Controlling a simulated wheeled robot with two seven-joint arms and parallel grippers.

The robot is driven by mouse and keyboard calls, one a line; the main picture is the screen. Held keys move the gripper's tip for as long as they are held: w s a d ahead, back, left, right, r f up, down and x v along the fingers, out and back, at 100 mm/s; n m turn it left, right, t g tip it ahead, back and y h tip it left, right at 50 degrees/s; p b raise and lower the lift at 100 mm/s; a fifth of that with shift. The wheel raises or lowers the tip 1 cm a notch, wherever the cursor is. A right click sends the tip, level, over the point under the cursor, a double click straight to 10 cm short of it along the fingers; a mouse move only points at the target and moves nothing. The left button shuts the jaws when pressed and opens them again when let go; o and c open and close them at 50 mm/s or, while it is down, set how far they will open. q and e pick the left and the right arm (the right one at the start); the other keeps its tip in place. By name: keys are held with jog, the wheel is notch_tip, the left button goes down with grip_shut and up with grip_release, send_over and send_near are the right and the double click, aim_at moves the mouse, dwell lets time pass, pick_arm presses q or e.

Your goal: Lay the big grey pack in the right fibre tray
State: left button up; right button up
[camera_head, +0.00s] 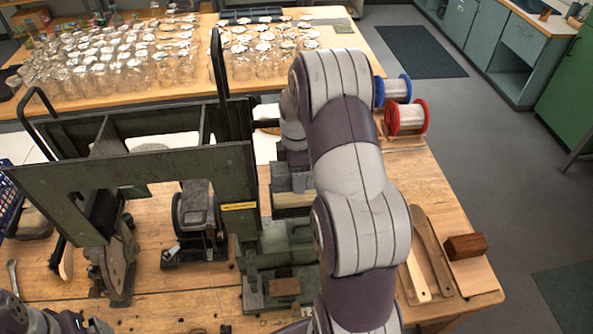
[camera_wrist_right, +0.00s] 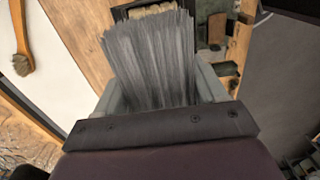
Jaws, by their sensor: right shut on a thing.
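The big grey pack (camera_wrist_right: 152,60), a bundle of straight grey fibres, fills the middle of the right wrist view. My right gripper (camera_wrist_right: 158,88) is shut on it, with a grey-green finger on each side. The fibres fan out slightly at the far end. In the head view my right arm hides the pack and most of the gripper. A dark-rimmed holder with tan bristles (camera_wrist_right: 150,9) shows just beyond the pack; I cannot tell whether it is a fibre tray. I cannot pick out the right fibre tray clearly. My left gripper is not in view; only arm parts show at bottom left.
A dark green machine frame (camera_head: 140,170) with upright handles stands on the wooden bench at left. Red (camera_head: 407,118) and blue (camera_head: 393,90) wire spools stand at the back right. A brown block (camera_head: 466,246) lies at the right edge. Glass jars (camera_head: 150,60) crowd the far table.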

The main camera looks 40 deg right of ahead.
jog(key=shift+f+b, duration=0.45)
jog(key=shift+f, duration=0.35)
dwell(0.9)
jog(key=o, duration=1.1)
notch_tip(320, 180, up, 8)
jog(key=p, duration=0.6)
jog(key=shift+r+p, duration=0.1)
jog(key=shift+p, duration=0.25)
